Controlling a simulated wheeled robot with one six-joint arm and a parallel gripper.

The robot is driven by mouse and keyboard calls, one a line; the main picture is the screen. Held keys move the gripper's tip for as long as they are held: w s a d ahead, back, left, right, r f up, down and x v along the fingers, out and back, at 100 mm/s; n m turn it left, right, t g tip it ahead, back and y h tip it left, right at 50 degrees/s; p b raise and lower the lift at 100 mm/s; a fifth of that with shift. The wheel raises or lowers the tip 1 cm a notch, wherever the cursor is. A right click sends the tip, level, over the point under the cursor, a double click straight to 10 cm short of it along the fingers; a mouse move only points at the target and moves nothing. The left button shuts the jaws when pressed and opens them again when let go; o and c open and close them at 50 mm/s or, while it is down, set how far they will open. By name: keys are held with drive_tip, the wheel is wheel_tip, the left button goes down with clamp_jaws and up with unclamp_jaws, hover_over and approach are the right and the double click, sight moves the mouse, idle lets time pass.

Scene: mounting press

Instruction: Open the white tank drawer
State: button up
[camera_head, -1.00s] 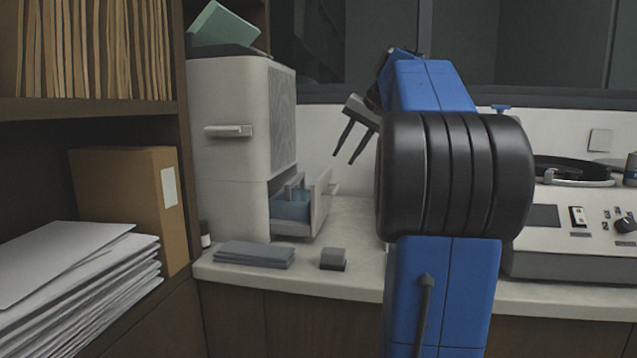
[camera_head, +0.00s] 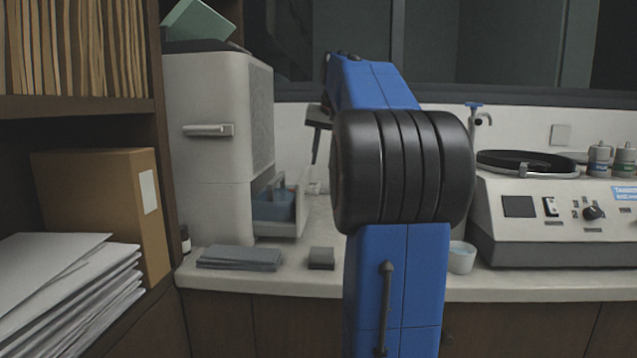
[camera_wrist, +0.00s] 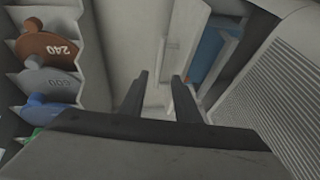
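The white tank drawer (camera_head: 290,215) stands part-way out of the right side of the white cabinet (camera_head: 212,150) in the head view. A blue tank (camera_head: 272,205) shows inside it. In the wrist view the drawer's blue content (camera_wrist: 212,52) lies at upper right, beyond the fingers. My gripper (camera_head: 315,160) hangs just above the drawer's outer front in the head view, partly hidden behind my arm. In the wrist view my gripper (camera_wrist: 160,75) has its two fingers apart, with nothing clearly held between them. Whether a finger touches the drawer front cannot be told.
A grey slab (camera_head: 240,257) and a small grey block (camera_head: 321,258) lie on the counter before the cabinet. A cup (camera_head: 461,258) and a press console (camera_head: 560,215) stand right. In the wrist view, labelled discs (camera_wrist: 50,47) sit in a rack at left.

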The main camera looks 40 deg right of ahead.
sight(318, 187)
drive_tip(key=x, duration=0.9)
clamp_jaws()
